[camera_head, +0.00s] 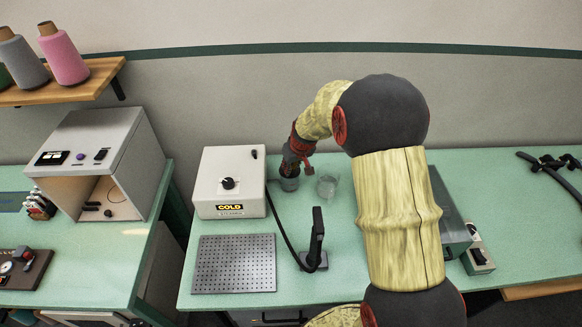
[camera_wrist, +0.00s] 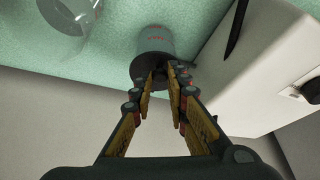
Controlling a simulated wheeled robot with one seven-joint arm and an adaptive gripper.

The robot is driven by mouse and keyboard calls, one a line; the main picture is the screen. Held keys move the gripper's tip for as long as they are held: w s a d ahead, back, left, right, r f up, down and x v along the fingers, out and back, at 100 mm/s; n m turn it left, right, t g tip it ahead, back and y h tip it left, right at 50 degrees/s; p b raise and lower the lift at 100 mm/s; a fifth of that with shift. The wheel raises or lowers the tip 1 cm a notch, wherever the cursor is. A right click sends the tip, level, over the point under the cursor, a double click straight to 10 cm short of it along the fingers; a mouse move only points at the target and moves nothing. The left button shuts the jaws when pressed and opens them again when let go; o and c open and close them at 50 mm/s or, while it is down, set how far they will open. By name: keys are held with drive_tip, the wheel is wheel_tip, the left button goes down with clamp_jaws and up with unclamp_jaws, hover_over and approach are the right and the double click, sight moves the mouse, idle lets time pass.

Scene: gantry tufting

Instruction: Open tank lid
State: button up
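A small grey canister (camera_wrist: 157,38) with red markings stands on the green table, with a dark lid (camera_wrist: 146,62) facing my gripper in the wrist view. My gripper (camera_wrist: 162,78) is at this lid, with its two fingertips on either side of a dark part at the lid's middle. A narrow gap shows between the fingers; I cannot tell whether they press on that part. In the head view the canister (camera_head: 289,184) is right of the steamer box, under my gripper (camera_head: 292,168), which hides its top.
A clear glass beaker (camera_head: 327,187) stands close to the canister, also in the wrist view (camera_wrist: 72,14). The white steamer box (camera_head: 213,186) reads COLD. My arm hides the table's middle right.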

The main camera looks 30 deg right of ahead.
clamp_jaws()
drive_tip(key=shift+r+p, duration=0.15)
drive_tip(key=shift+p, duration=0.15)
drive_tip(key=p, duration=0.1)
drive_tip(key=r+g+p, duration=0.1)
drive_tip(key=shift+w+d+y+p, duration=0.15)
drive_tip(key=shift+w+y+p, duration=0.15)
drive_tip(key=shift+w, duration=0.05)
drive_tip(key=g+p, duration=0.1)
drive_tip(key=w+r+g+p, duration=0.1)
drive_tip(key=p, duration=0.1)
drive_tip(key=shift+d+y, duration=0.2)
drive_tip(key=shift+y, duration=0.1)
drive_tip(key=w+g+p, duration=0.1)
drive_tip(key=p, duration=0.1)
drive_tip(key=w+g+y+p, duration=0.1)
drive_tip(key=p, duration=0.1)
drive_tip(key=shift+d+r+m+g, duration=0.3)
drive_tip(key=shift+d+r+g, duration=0.1)
drive_tip(key=shift+w+d+r+g+y+p, duration=0.1)
drive_tip(key=shift+w+d+g+y+p, duration=0.1)
drive_tip(key=shift+w+g+y+p, duration=0.35)
drive_tip(key=shift+w+d+r+g+y+p, duration=0.15)
drive_tip(key=shift+w+g+p, duration=0.15)
drive_tip(key=shift+g, duration=0.45)
